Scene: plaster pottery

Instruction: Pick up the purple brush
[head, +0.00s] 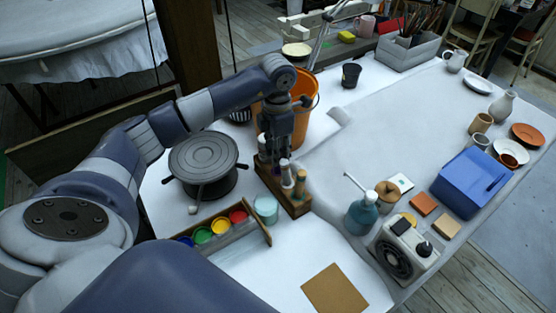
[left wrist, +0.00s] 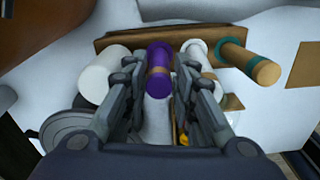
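In the left wrist view the purple brush (left wrist: 159,57) has a purple handle with a tan band and a pale part nearer the camera. It lies between the two fingers of my left gripper (left wrist: 158,80). The fingers are apart, one on each side, with narrow gaps showing; firm contact is not visible. In the head view my left gripper (head: 277,160) points down over a wooden holder (head: 297,209) with several upright tools. There the purple brush is mostly hidden by the gripper. My right gripper is not in view.
An orange bucket (head: 304,88) stands behind, a dark turntable (head: 205,160) to the left. Paint pots (head: 221,225) and a teal cup (head: 266,209) sit in front.

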